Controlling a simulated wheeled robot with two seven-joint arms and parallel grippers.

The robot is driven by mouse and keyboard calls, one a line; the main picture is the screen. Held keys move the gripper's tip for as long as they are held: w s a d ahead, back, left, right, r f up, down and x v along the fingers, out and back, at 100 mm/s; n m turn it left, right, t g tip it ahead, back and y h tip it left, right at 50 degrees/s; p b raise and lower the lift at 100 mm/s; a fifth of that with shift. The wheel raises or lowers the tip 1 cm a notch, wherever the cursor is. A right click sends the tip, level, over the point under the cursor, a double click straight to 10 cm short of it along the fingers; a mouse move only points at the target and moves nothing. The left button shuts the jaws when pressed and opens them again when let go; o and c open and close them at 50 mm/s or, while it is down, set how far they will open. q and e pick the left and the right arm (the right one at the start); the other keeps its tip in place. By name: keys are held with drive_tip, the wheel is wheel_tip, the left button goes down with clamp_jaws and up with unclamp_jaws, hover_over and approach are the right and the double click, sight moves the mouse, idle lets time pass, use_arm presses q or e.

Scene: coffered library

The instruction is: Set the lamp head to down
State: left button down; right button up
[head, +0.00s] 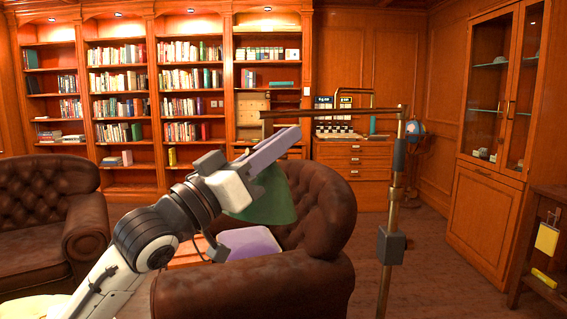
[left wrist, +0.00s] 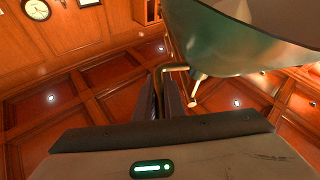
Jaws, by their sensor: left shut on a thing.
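The floor lamp has a brass pole (head: 391,215) with dark joint blocks and a thin horizontal arm (head: 340,111) reaching left. Its green cone-shaped head (head: 277,205) hangs in front of the leather armchair, wide side facing mostly downward, somewhat tilted. My left gripper (head: 291,135) lies across the top of the head and is shut; the gripped part is hidden there. In the left wrist view, the green shade (left wrist: 235,40) fills the upper right. Brass fittings (left wrist: 197,90) show by the closed fingers (left wrist: 162,98). My right gripper is not in view.
A brown leather armchair (head: 265,287) stands right behind and below the lamp head, with a lavender item (head: 250,241) at its seat. Another armchair (head: 45,205) is at left. Bookshelves line the back wall. Open floor (head: 430,270) lies right of the pole.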

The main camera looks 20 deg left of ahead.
use_arm(q)
drive_tip(key=shift+s+a+f+t+h+b, duration=0.15)
drive_tip(key=shift+f+t+h+b, duration=0.15)
drive_tip(key=shift+t+b, duration=0.55)
drive_tip(key=shift+n+b, duration=0.3)
drive_tip(key=shift+r+t, duration=0.15)
drive_tip(key=shift+t, duration=0.2)
drive_tip(key=c, duration=1.8)
unclamp_jaws()
drive_tip(key=shift+c, duration=0.2)
drive_tip(key=b+v, duration=0.1)
drive_tip(key=v, duration=0.9)
